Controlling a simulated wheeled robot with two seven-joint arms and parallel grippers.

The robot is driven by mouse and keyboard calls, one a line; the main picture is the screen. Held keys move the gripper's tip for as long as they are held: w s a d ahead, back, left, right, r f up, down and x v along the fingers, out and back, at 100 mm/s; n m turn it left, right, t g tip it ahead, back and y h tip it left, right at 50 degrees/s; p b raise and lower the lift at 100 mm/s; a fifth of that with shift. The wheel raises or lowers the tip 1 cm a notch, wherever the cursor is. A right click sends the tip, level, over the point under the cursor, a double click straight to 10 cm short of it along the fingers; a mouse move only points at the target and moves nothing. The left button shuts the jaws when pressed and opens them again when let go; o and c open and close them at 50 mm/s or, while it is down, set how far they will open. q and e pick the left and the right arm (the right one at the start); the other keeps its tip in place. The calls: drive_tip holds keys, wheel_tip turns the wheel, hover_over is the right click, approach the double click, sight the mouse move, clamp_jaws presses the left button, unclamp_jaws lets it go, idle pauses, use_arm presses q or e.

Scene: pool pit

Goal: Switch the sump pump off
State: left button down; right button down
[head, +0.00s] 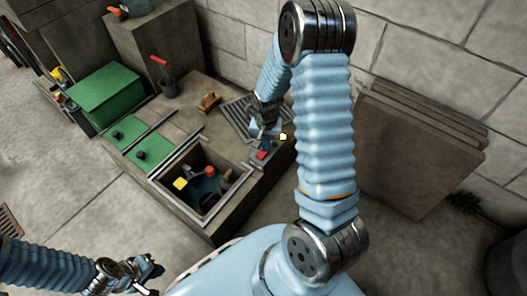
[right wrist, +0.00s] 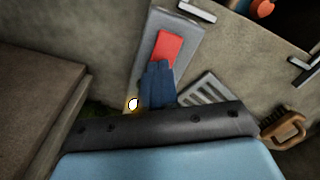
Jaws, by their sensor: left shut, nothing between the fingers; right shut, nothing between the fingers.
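A grey switch box with a red rocker (head: 261,154) sits on the rim at the right of the open pit (head: 158,184). The red rocker also shows in the right wrist view (right wrist: 169,46). My right gripper (head: 266,144) is shut and empty. Its dark blue fingertips (right wrist: 158,68) overlap the rocker's near end in the right wrist view; I cannot tell whether they touch it. A small pale-yellow lit lamp (head: 283,137) is beside the box and shows in the right wrist view (right wrist: 133,104). My left gripper (head: 150,272) is shut and empty, low at the left, away from the pit.
Inside the pit are a yellow block (head: 180,183) and an orange-red float (head: 210,171). A grate (head: 240,110) and a brush (head: 208,102) lie behind it. Green covers (head: 152,153) and a green box (head: 105,98) are left. Stacked slabs (head: 400,155) lean right.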

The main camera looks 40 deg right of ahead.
drive_tip(key=shift+f, duration=0.25)
wheel_tip(320, 180, up, 7)
drive_tip(key=p, duration=0.5)
idle(0.3)
idle(0.4)
drive_tip(key=shift+a, duration=0.2)
drive_tip(key=s+a+f+n+y+p, duration=0.1)
drive_tip(key=s+a, duration=0.3)
drive_tip(key=a, duration=0.4)
drive_tip(key=s+a+f+n+y+p, duration=0.1)
drive_tip(key=s+a+f+n+p, duration=0.1)
drive_tip(key=a, duration=0.6)
drive_tip(key=s+a+f+n+y+p, duration=0.1)
drive_tip(key=s+a+f+n, duration=0.3)
drive_tip(key=a, duration=0.4)
drive_tip(key=shift+s+f+t+y, duration=0.2)
drive_tip(key=shift+s+t+y, duration=0.2)
drive_tip(key=shift+s+y, duration=0.3)
